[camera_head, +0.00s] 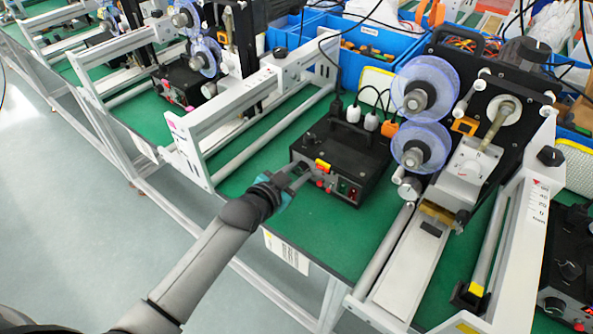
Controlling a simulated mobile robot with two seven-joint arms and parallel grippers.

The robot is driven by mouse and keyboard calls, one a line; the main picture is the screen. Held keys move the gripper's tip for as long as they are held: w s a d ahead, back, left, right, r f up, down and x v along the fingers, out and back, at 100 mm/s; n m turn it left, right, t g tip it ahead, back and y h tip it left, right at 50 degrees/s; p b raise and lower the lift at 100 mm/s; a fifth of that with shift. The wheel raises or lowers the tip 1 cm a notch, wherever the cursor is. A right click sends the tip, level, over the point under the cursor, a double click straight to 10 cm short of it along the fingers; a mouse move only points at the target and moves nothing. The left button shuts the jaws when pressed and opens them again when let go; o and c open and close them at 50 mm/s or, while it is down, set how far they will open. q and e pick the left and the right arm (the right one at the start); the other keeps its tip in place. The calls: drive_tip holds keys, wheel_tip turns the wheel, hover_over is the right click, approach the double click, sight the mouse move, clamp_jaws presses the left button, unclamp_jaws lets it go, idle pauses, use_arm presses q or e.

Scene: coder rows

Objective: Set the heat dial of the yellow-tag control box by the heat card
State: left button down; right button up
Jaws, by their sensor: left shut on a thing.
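The black control box (345,150) stands on the green bench top in the middle, with a yellow-and-red tag (323,165) on its front. Its front also bears small red and green switches (347,190). My left gripper (291,181) reaches the left part of this front and is shut on the dial there; the gripper hides most of the dial, so its setting cannot be read. A white printed card (287,252) with a yellow mark hangs at the bench's front edge, below the gripper; its print is too small to read. My right gripper is not in view.
Black plugs and cables (371,121) rise behind the box. A machine with blue reels (425,88) stands to its right, a white frame (200,150) to its left. Other control boxes stand at the left (183,82) and right edge (567,270). Blue bins (378,40) are behind.

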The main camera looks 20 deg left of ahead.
use_arm(q)
drive_tip(key=shift+m, duration=0.3)
drive_tip(key=c, duration=0.8)
unclamp_jaws()
drive_tip(key=p+v, duration=0.3)
drive_tip(key=v, duration=1.2)
drive_tip(key=shift+s+d+p, duration=0.15)
drive_tip(key=shift+p, duration=0.15)
